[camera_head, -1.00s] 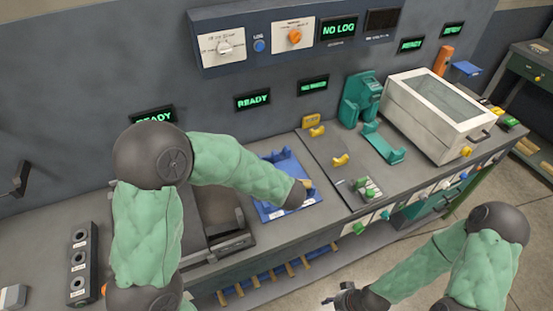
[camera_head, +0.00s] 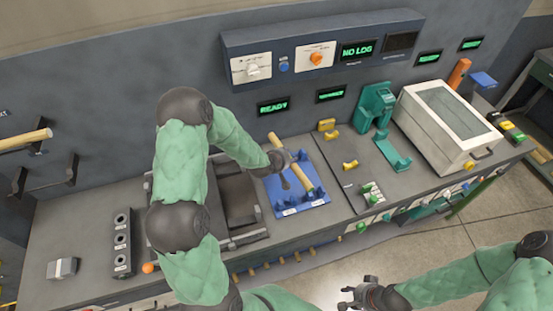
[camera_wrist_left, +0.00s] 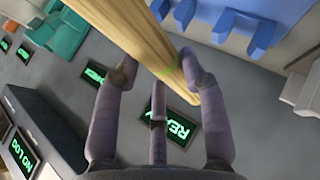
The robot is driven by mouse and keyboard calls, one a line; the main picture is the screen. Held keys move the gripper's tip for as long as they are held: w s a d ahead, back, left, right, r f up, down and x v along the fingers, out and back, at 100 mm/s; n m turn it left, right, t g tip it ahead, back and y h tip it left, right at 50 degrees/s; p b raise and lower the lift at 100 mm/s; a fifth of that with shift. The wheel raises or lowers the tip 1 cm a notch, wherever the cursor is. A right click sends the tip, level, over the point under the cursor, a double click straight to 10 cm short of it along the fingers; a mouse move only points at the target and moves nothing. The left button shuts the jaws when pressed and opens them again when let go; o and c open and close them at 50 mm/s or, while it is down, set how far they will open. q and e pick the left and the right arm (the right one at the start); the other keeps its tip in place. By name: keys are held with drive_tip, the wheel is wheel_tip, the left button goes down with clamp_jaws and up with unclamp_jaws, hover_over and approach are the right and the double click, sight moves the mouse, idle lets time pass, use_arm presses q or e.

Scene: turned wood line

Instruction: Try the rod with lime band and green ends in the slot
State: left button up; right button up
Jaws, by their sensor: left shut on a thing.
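My left gripper (camera_head: 286,174) is shut on a pale wooden rod (camera_head: 273,140). The rod slants above the blue rack. In the left wrist view the rod (camera_wrist_left: 140,35) crosses between the fingers (camera_wrist_left: 158,75), with a thin lime band (camera_wrist_left: 172,70) close to them. Its end colours cannot be made out. The blue rack (camera_head: 290,211) with upright posts stands on the bench beneath. It also shows in the left wrist view (camera_wrist_left: 228,25). My right gripper (camera_head: 360,294) is empty and looks open, in front of the bench. I cannot tell which fixture is the slot.
Another wooden rod (camera_head: 25,140) rests on wall brackets at left. A black block with holes (camera_head: 122,243) stands on the bench. Yellow supports (camera_head: 350,165), a teal stand (camera_head: 376,105) and a white glass-lidded box (camera_head: 445,125) stand to the right. A READY display (camera_head: 273,108) hangs behind.

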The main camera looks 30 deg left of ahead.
use_arm(q)
drive_tip(key=shift+s+a+f+m+h+b, duration=0.35)
drive_tip(key=shift+s+f, duration=0.35)
drive_tip(key=shift+f, duration=0.6)
drive_tip(key=shift+s+a+f+m+h+b, duration=0.35)
drive_tip(key=shift+s+f, duration=0.35)
drive_tip(key=shift+f, duration=0.55)
drive_tip(key=shift+s+a+f+m+h+b, duration=0.3)
drive_tip(key=shift+s+f, duration=0.4)
drive_tip(key=shift+f, duration=0.6)
drive_tip(key=shift+a, duration=0.1)
drive_tip(key=o, duration=1.3)
